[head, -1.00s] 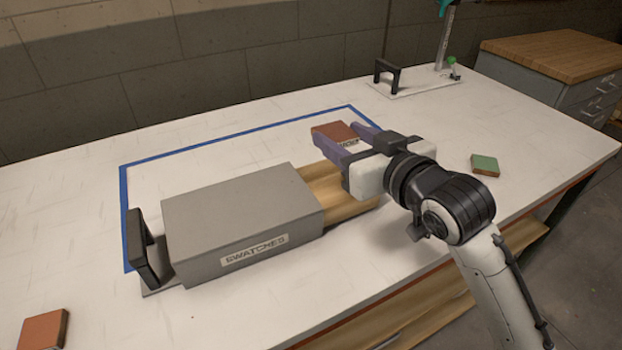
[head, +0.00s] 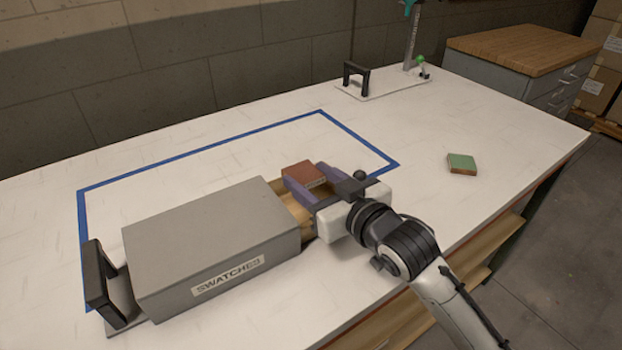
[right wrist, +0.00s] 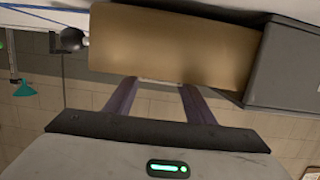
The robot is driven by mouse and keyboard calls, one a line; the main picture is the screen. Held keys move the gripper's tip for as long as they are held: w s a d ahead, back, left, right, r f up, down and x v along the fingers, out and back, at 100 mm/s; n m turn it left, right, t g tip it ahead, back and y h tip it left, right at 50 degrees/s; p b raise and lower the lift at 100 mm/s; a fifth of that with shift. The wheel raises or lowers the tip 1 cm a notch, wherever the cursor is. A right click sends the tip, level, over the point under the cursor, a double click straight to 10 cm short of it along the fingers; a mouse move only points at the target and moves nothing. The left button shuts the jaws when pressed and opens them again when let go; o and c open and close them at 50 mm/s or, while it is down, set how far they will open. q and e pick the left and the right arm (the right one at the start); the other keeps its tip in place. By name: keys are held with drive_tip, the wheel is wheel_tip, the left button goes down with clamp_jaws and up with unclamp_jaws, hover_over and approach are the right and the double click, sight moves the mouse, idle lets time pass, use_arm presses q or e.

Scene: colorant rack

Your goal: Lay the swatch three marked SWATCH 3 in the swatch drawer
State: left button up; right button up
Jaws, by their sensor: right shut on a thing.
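A red-brown swatch (head: 303,173) is between the purple fingertips of my right gripper (head: 313,184), which is shut on it. In the head view it shows at or just above the open drawer; I cannot tell whether it touches the drawer. No marking on it is readable now. The pale wooden swatch drawer (head: 290,205) sticks out of the right end of the grey cabinet labelled SWATCHES (head: 215,240). The right wrist view shows the drawer's wood (right wrist: 175,45) close beyond my fingers, with a black knob (right wrist: 72,39). My left gripper is out of view.
A green-topped swatch (head: 462,162) lies at the right on the white table. Blue tape (head: 200,158) outlines an area behind the cabinet. A plate with another black handle (head: 357,77) stands at the back.

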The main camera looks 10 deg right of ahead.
drive_tip(key=o, duration=1)
drive_tip(key=shift+f, duration=0.15)
drive_tip(key=shift+s+r, duration=0.15)
drive_tip(key=shift+r, duration=0.1)
drive_tip(key=v, duration=1.1)
drive_tip(key=shift+s+d+r, duration=0.1)
drive_tip(key=shift+s+d, duration=0.15)
